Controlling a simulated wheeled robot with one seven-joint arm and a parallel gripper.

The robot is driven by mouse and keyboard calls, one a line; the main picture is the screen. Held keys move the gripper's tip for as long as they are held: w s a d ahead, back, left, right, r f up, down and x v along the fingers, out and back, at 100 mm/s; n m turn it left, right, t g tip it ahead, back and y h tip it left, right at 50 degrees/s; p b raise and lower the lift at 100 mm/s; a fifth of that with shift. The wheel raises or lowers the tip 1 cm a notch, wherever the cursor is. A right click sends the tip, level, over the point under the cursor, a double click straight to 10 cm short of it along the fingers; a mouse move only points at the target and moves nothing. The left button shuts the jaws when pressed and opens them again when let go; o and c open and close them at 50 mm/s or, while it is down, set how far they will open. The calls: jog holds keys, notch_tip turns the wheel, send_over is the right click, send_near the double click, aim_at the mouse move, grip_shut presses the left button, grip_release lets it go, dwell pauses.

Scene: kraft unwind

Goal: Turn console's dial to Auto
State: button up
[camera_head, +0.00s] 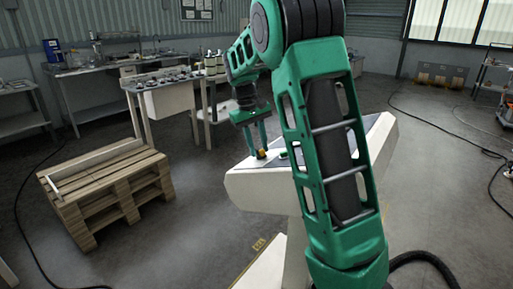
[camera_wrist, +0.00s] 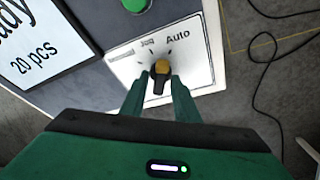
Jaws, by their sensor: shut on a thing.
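The console (camera_head: 262,195) is a white slanted panel on a pedestal, partly hidden behind my arm in the head view. Its dial (camera_wrist: 161,68) is a black knob with an orange part, on a light label plate (camera_wrist: 198,66). "Auto" is printed at the plate's upper right; a mark that seems to read "Jog" and a blurred longer one lie to its left. The dial's orange end points up, roughly between the middle mark and "Auto"; the exact setting is unclear. My gripper (camera_wrist: 160,82) is shut on the dial, one finger on each side. The orange also shows in the head view (camera_head: 261,154).
A green button (camera_wrist: 135,4) and a screen reading "20 pcs" (camera_wrist: 40,50) are beside the dial plate. A wooden pallet (camera_head: 110,185) stands left of the console, workbenches (camera_head: 150,85) behind. Cables lie on the floor at right, with open floor around the console.

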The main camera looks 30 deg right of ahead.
jog(key=shift+w+a+m+h, duration=0.1)
jog(key=shift+a+m+h, duration=0.15)
jog(key=shift+m, duration=0.95)
jog(key=shift+f, duration=0.1)
jog(key=o, duration=0.7)
jog(key=shift+d, duration=0.1)
jog(key=v, duration=1)
jog(key=shift+w+r, duration=0.2)
jog(key=shift+r, duration=0.1)
